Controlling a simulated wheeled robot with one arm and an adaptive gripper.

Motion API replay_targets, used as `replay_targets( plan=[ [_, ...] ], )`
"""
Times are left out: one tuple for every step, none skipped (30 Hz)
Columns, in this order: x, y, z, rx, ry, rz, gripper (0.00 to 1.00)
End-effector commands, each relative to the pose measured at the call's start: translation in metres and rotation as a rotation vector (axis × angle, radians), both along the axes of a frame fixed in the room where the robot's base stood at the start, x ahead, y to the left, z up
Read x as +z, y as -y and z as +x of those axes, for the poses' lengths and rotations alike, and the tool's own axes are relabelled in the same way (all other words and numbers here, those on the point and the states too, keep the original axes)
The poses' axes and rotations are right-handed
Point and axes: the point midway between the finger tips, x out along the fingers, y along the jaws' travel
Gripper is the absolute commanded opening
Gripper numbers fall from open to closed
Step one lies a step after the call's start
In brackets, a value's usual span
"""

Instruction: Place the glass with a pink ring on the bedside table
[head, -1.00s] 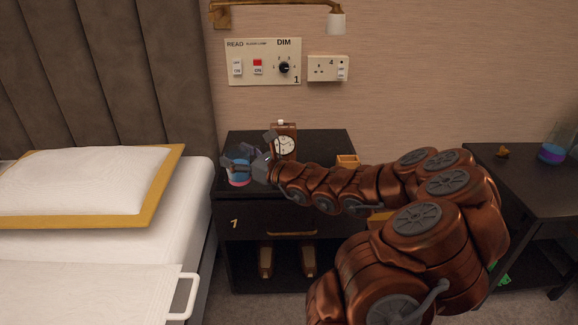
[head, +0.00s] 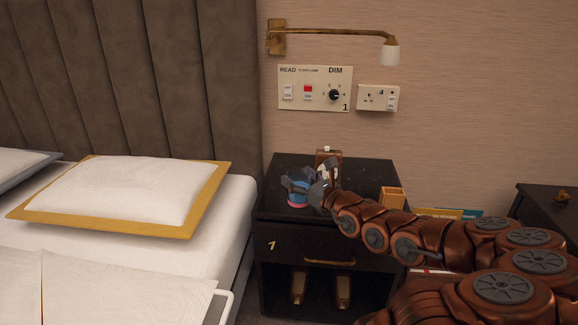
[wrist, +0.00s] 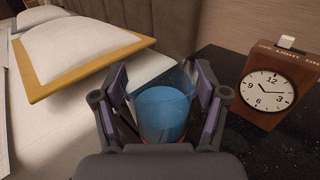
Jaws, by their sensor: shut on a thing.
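The glass (head: 297,196) holds blue liquid and has a pink ring near its base. It is at the left part of the dark bedside table (head: 372,170), close to the bed. My gripper (head: 298,184) is shut around the glass. In the wrist view the glass (wrist: 163,112) stands between the two fingers of my gripper (wrist: 163,95), with blue liquid inside and a little pink low down. The glass looks upright. Whether its base touches the tabletop I cannot tell.
A small wooden box (head: 392,197) is farther right. The bed with a pillow (head: 125,192) adjoins the table's left side. Wall switches (head: 314,88) are above.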

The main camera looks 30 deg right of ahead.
Motion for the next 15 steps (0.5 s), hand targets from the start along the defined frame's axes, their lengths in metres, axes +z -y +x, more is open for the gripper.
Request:
replay_targets(
  plan=[
    [0.002, 0.002, 0.006, 0.000, 0.000, 0.000, 0.23],
    [0.002, 0.003, 0.010, 0.000, 0.000, -0.001, 0.23],
    [0.001, 0.004, 0.014, 0.000, 0.001, -0.002, 0.23],
    [0.001, 0.004, 0.017, 0.000, 0.001, -0.002, 0.23],
    [0.002, 0.005, 0.021, 0.001, 0.001, -0.002, 0.23],
    [0.001, 0.006, 0.025, 0.001, 0.000, -0.001, 0.23],
    [0.001, 0.007, 0.029, 0.002, -0.001, -0.001, 0.23],
    [0.000, 0.008, 0.032, 0.002, -0.002, -0.001, 0.23],
    [-0.001, 0.010, 0.037, 0.001, -0.003, -0.002, 0.23],
    [-0.001, 0.011, 0.041, 0.000, -0.003, -0.003, 0.23],
    [-0.002, 0.012, 0.044, 0.000, -0.002, -0.003, 0.23],
    [-0.003, 0.014, 0.050, 0.000, -0.002, -0.002, 0.23],
    [-0.003, 0.015, 0.054, 0.000, -0.003, -0.002, 0.23],
    [-0.004, 0.015, 0.058, 0.002, -0.004, -0.002, 0.23],
    [-0.003, 0.017, 0.064, 0.002, -0.004, -0.004, 0.23]
  ],
)
